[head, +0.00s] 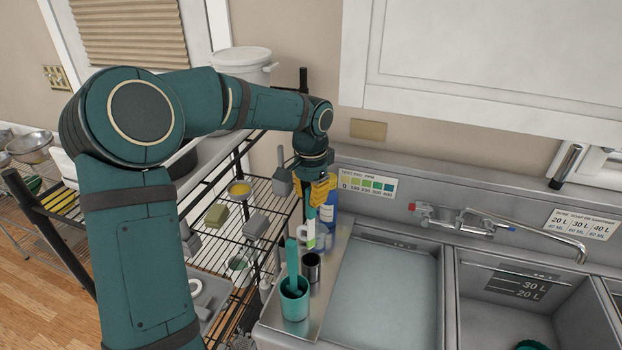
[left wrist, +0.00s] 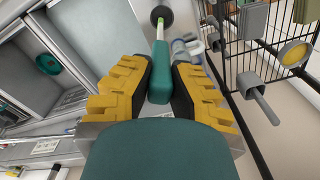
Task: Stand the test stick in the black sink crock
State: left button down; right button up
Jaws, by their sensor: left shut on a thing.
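My left gripper (head: 318,190) is shut on the teal handle of the test stick (left wrist: 160,72). The stick hangs below the yellow fingers in the head view, its lower part among the bottles behind it. In the left wrist view its pale shaft and green tip point toward a dark round cup. That cup looks like the black sink crock (head: 311,266), which stands on the steel ledge left of the sink, below the gripper. Whether the tip is inside the crock's mouth or above it I cannot tell. My right gripper is not in view.
A teal crock (head: 295,301) with a teal-handled tool stands in front of the black crock. A blue bottle (head: 328,210) stands close behind. The water-filled basin (head: 380,290) is to the right, with a faucet (head: 485,222) beyond. A wire rack (head: 265,205) is at left.

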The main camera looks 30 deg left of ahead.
aim_at(311, 208)
pick_arm(q)
jog(key=shift+w+a, duration=0.25)
jog(key=shift+w, duration=0.15)
jog(key=shift+s+r, duration=0.1)
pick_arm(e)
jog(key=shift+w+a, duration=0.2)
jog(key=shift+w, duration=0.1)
pick_arm(q)
jog(key=shift+s+d, duration=0.1)
jog(key=shift+f+b, duration=1.4)
jog(key=shift+f, duration=0.9)
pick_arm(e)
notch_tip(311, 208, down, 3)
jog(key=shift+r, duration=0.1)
pick_arm(q)
jog(key=shift+f, duration=0.1)
jog(key=shift+f, duration=0.1)
